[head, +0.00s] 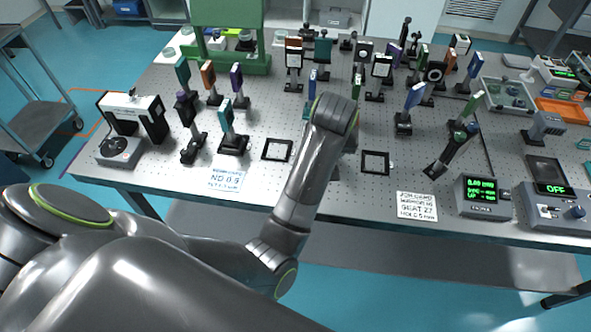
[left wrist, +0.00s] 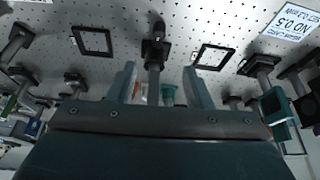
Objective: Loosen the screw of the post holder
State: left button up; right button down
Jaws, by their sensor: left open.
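A dark post holder (left wrist: 156,50) stands on the perforated table in the left wrist view, between the two fingers in the picture and beyond their tips. Its black base is toward the top of that view. I cannot make out its screw clearly. My left gripper (left wrist: 159,70) is open, one finger on each side of the post in that view; no contact is visible. In the head view my left arm reaches over the table's front middle and hides the gripper and most of this holder. My right gripper is not in view.
Two flat black square frames (head: 277,150) (head: 375,162) lie on either side of my arm. Mounted optics (head: 233,138) stand to the left, with several more behind. A label card (head: 417,206) and a green-lit meter (head: 483,196) sit at the front right.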

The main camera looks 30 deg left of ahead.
pick_arm(q)
jog(key=p+x, duration=0.1)
jog(key=x, duration=1.4)
jog(key=shift+f, duration=0.2)
jog(key=shift+p+x, duration=0.3)
jog(key=shift+x, duration=0.6)
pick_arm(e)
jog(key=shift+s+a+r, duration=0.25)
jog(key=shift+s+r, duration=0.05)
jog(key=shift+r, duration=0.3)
pick_arm(q)
jog(key=shift+d, duration=0.1)
